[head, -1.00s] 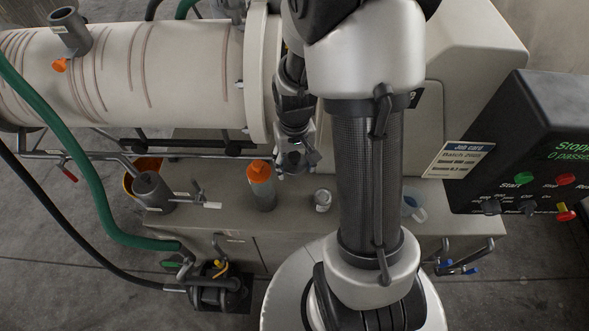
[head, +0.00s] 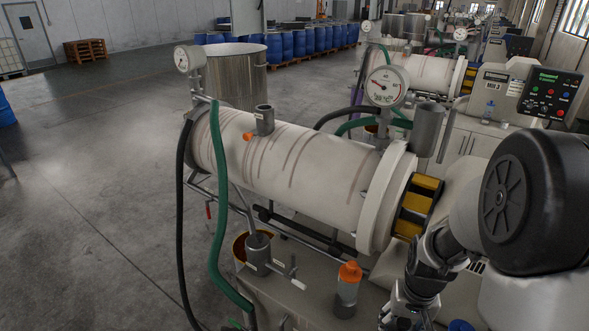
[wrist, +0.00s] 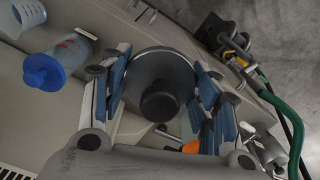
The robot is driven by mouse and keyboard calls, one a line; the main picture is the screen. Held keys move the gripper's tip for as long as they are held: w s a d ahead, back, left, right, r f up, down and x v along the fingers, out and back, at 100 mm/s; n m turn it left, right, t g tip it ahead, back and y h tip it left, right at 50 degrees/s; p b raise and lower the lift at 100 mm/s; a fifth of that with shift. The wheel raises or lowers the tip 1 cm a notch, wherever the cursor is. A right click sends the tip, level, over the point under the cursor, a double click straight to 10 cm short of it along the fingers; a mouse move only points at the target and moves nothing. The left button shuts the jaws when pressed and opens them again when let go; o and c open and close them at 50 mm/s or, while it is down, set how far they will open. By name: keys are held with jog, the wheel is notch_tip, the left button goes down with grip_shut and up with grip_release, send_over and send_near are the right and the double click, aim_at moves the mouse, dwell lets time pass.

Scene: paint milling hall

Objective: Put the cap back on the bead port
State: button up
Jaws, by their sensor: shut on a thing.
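The cap (wrist: 152,75) is a grey round disc with a dark knob in the wrist view. My gripper (wrist: 163,92) has its blue-padded fingers on both sides of the disc and is shut on it. In the head view my gripper (head: 404,312) is low at the right, over the machine's base; the cap cannot be made out there. A short grey upright pipe (head: 264,121), which looks like the bead port, stands on top of the pale cylinder (head: 300,165). It is left of and beyond my gripper. Its far-side rim and inside are hard to see.
A bottle with an orange top (head: 347,290) stands left of my gripper. Pressure gauges (head: 387,86) and a green hose (head: 220,200) rise around the cylinder. A blue-topped bottle (wrist: 45,70) is at left in the wrist view. Open floor (head: 110,190) lies left.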

jog(key=w+a+f+n+b, duration=0.3)
jog(key=w+a+f+b, duration=0.1)
jog(key=a, duration=0.6)
jog(key=shift+w+b, duration=0.7)
jog(key=shift+w, duration=0.5)
